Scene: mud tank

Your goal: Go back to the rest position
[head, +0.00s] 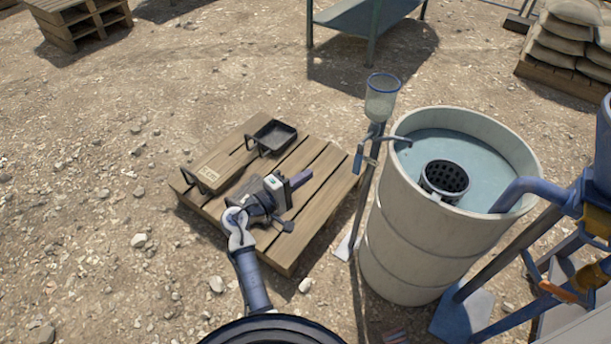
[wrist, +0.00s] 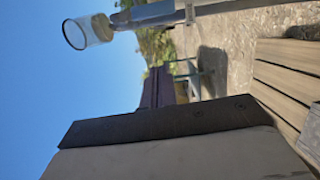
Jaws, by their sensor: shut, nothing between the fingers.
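My arm reaches up from the bottom edge of the head view. My gripper (head: 303,178) is held over a wooden pallet (head: 285,262) and points towards the upper right. It is shut and empty. The fingertips are small in the head view, and I cannot tell its exact height above the planks. In the wrist view a large grey part with a dark strip fills the bottom, and the pallet planks (wrist: 280,85) show at the right. No marked rest position is visible.
To the right stand a clear cup (head: 382,102) on a post, and a barrel (head: 408,240) of grey-blue liquid with a black strainer (head: 445,180). Gravel ground left of the pallet is clear.

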